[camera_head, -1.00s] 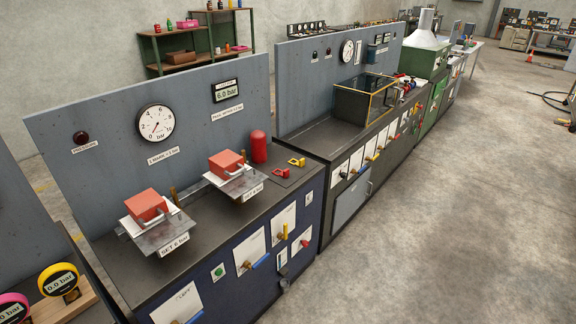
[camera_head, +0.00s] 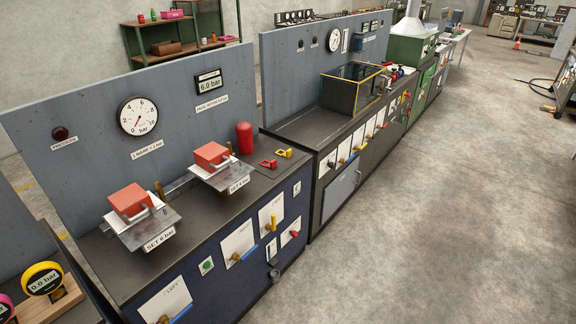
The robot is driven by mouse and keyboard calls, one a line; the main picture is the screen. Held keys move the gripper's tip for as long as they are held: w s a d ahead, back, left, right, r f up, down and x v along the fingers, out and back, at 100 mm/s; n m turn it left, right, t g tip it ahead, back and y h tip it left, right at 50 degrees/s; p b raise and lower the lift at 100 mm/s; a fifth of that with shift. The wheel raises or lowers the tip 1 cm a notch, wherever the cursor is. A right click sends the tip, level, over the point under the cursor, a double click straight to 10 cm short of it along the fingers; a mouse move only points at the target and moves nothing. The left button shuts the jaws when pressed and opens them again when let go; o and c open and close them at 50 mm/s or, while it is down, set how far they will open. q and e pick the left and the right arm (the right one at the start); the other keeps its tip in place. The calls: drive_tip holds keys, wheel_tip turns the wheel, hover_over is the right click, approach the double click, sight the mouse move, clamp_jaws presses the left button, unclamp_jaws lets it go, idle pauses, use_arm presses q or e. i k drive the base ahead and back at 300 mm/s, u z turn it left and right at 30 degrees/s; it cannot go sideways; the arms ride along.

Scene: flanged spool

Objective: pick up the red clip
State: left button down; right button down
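The red clip (camera_head: 268,164) lies on the dark top of the near workbench, close to its right end. A yellow clip (camera_head: 283,153) lies just to its right and a little behind. A red cylinder (camera_head: 244,138) stands upright to the left of the red clip. Neither of my grippers shows in the head view.
Two metal plates with red blocks, one left (camera_head: 130,200) and one right (camera_head: 211,155), sit on the near bench (camera_head: 262,188). A grey back panel (camera_head: 70,100) with a gauge rises behind. A second bench (camera_head: 300,125) stands beyond. Open concrete floor (camera_head: 450,200) lies to the right.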

sight(272, 164)
drive_tip(key=z, duration=0.55)
drive_tip(key=i, duration=1.7)
drive_tip(key=u, duration=0.65)
